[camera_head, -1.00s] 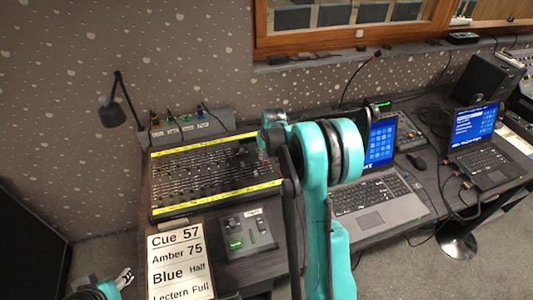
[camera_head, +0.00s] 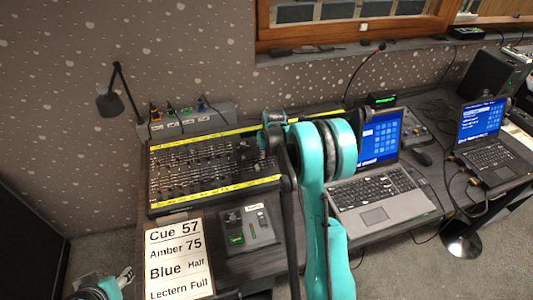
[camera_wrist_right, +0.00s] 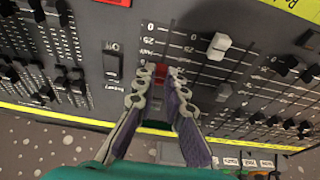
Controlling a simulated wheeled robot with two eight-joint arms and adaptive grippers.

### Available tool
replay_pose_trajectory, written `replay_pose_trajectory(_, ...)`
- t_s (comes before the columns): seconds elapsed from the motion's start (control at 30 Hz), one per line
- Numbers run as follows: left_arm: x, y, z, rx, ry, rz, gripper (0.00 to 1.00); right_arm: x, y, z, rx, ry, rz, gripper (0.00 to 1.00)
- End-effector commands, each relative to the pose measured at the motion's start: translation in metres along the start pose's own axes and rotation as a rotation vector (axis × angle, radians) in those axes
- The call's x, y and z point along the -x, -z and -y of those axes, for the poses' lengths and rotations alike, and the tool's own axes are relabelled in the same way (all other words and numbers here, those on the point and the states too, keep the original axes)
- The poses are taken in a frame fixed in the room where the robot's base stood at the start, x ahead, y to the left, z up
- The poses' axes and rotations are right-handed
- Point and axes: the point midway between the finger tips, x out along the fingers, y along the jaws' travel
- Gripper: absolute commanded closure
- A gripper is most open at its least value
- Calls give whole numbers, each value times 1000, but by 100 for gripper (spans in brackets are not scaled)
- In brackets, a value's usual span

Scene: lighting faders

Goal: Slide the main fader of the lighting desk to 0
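The lighting desk (camera_head: 160,208) is a dark fader board with yellow strips along its edges, on the table at left centre. In the right wrist view, the main fader's red cap (camera_wrist_right: 161,71) sits on a marked scale with 0 at the picture's upper end. The cap is below the 0 and 25 marks. My right gripper (camera_wrist_right: 162,77) has its fingertips closed in on either side of the red cap, partly hiding it and its slot. My left gripper (camera_head: 125,276) is at the lower left, away from the desk, its opening unclear.
A white-capped fader (camera_wrist_right: 218,45) stands just right of the red one. A cue card (camera_head: 180,258) and small control box (camera_head: 249,228) lie before the desk. A laptop (camera_head: 372,203) is to the right; a lamp (camera_head: 110,104) stands behind left.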

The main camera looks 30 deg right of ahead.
Motion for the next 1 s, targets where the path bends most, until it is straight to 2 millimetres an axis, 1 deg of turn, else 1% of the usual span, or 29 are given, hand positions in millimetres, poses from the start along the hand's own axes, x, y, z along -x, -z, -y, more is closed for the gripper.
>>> replay_pose_trajectory(0.27,0,0,0,0,0,0,53,0,-2,0,0,0,0,100)
replay_pose_trajectory(1.0,-5,-3,0,0,0,0,53,9,-37,0,0,0,1,100)
